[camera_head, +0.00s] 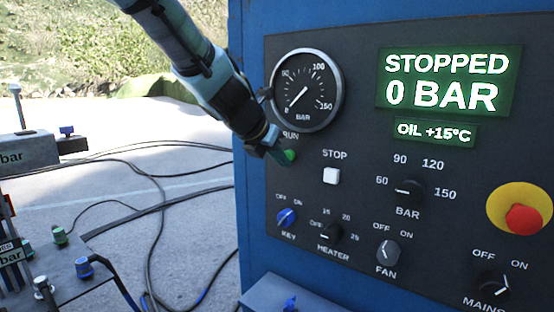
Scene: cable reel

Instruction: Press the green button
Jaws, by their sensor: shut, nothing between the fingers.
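The green button (291,156) sits on the dark control panel just under the label RUN. Its right part shows; its left part is hidden behind my gripper. My gripper (281,156) is shut and empty, with its tip at the left edge of the button in the picture. I cannot tell whether the tip touches the button. The lit display (447,82) reads STOPPED and 0 BAR.
A white STOP button (332,176) is right of the green button. A pressure gauge (306,90) is above it. A blue key switch (286,217) and several knobs are below. A red emergency button (523,218) is far right. Cables (150,180) lie on the ground left.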

